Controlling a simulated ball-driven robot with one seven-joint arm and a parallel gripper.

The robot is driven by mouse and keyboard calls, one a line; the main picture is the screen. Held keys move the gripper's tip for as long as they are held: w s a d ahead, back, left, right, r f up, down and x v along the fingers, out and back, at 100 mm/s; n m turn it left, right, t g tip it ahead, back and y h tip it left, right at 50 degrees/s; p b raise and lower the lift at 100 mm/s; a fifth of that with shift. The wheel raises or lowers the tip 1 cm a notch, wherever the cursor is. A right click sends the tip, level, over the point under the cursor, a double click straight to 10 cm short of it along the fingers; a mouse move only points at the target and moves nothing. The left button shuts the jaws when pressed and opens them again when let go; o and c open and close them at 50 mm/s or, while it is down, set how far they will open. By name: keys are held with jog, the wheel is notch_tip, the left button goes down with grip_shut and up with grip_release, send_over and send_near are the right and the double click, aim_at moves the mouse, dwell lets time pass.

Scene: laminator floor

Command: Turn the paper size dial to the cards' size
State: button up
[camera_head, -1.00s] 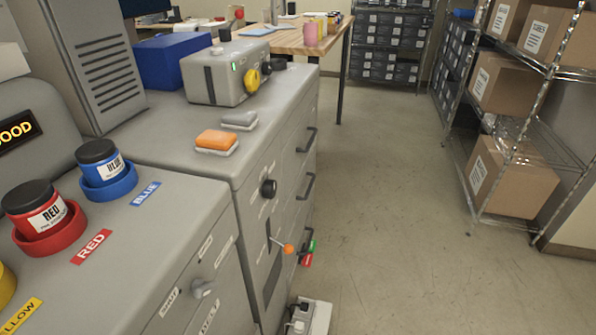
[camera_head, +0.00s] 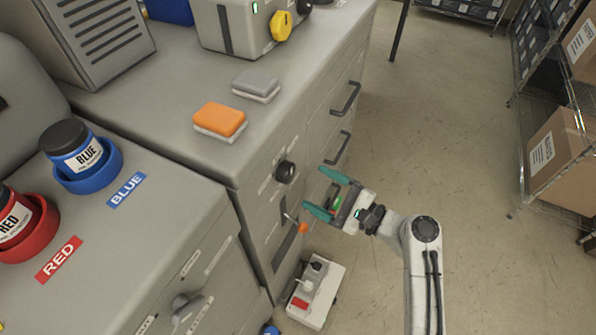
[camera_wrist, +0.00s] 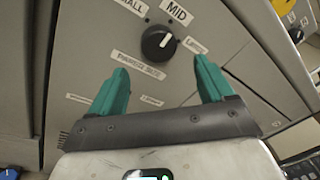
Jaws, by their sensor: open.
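A black round dial (camera_head: 286,172) sits on the front of the grey cabinet. In the wrist view the dial (camera_wrist: 158,43) shows a white pointer mark slanting up and right, towards the label MID (camera_wrist: 177,12). A label ending in "ALL" is at its upper left, and a small label to its right is hard to read. My gripper (camera_head: 325,193) is open and empty, in front of the cabinet and to the right of the dial. In the wrist view its two green fingers (camera_wrist: 162,70) point towards the dial, which lies beyond them, apparently untouched. I cannot identify the cards.
An orange-tipped lever (camera_head: 302,228) projects below the dial. Dark drawer handles (camera_head: 345,98) stick out farther along the cabinet. A light box with a red patch (camera_head: 315,292) stands on the floor below. The open floor lies to the right, before a wire rack with cartons (camera_head: 560,150).

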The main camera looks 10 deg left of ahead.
aim_at(291, 176)
jog(key=x, duration=0.6)
jog(key=shift+w+a+p, duration=0.1)
jog(key=shift+a+p, duration=0.2)
jog(key=shift+a, duration=0.15)
jog(key=shift+c, duration=0.3)
jog(key=c, duration=1)
